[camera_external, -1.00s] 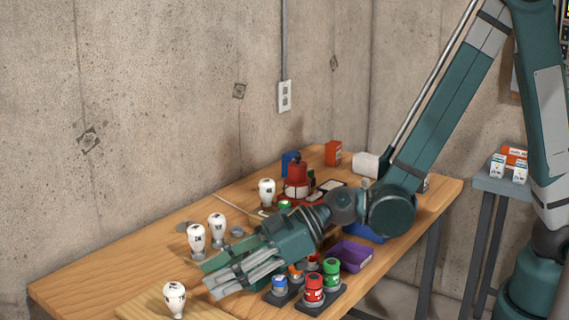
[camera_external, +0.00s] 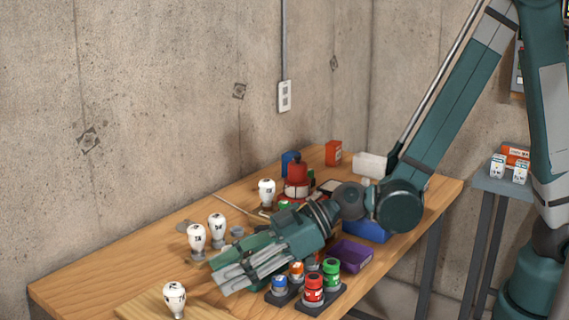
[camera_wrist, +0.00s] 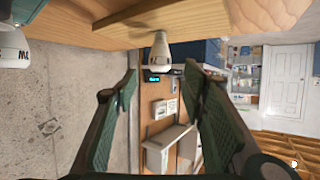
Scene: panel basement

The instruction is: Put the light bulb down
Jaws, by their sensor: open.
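A white light bulb (camera_external: 175,298) stands upright on a wooden board (camera_external: 145,305) at the near left end of the workbench. In the wrist view, which is turned over, this bulb (camera_wrist: 159,52) shows beyond the fingertips, between them, with its base at the board (camera_wrist: 130,22). My gripper (camera_external: 216,277) is to the right of the bulb, apart from it, with its fingers pointing left toward it. In the wrist view my gripper (camera_wrist: 160,76) is open, with nothing between its fingers.
Two more bulbs (camera_external: 196,240) (camera_external: 217,230) stand behind my gripper, and another bulb (camera_external: 267,191) is farther back. Red, green and blue knobs (camera_external: 313,289) sit close to my gripper's right. A purple tray (camera_external: 352,254) is beyond them. The wall edges the bench's back.

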